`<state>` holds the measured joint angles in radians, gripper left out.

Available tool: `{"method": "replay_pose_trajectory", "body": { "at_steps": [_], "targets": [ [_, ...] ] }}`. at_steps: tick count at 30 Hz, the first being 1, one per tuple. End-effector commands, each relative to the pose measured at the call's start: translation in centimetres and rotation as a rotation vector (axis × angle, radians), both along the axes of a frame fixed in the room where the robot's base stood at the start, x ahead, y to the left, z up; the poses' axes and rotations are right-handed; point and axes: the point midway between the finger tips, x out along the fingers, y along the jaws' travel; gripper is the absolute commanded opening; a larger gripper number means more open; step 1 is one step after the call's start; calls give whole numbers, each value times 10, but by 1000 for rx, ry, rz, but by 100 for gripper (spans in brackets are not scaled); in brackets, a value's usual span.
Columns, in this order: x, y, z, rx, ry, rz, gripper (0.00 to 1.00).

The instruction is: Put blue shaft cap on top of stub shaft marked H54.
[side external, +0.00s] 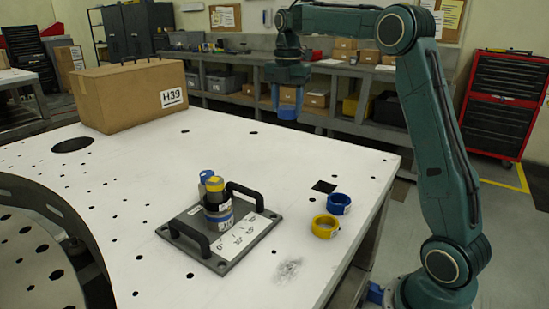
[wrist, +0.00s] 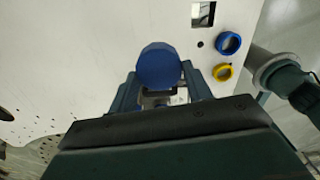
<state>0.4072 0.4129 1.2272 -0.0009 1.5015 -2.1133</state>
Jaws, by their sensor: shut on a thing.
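My gripper (side external: 288,105) hangs high above the far part of the white table in the side external view. In the wrist view, its two fingers (wrist: 158,90) are shut on a round blue shaft cap (wrist: 158,64). The cap is hard to tell apart from the blue fingers in the side view. A dark plate (side external: 180,238) with two black handles lies on the table, well below and nearer the camera. Dark stub shafts stand close together on it, one with a yellow top (side external: 215,184), one with a blue top (side external: 206,175). Their markings are too small to read.
A blue ring (side external: 339,204) and a yellow ring (side external: 326,226) lie on the table right of the plate, near a square hole (side external: 324,187). A cardboard box (side external: 130,95) labelled H39 stands at the back left. A large dark curved part (side external: 45,235) fills the front left.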

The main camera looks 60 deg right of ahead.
Motion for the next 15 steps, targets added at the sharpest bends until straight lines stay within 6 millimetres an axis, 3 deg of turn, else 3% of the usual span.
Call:
{"method": "replay_pose_trajectory", "body": {
  "at_steps": [8,15],
  "targets": [
    [17,61,-1,0,0,21,28],
    [27,137,-1,0,0,38,28]
  ]
}}
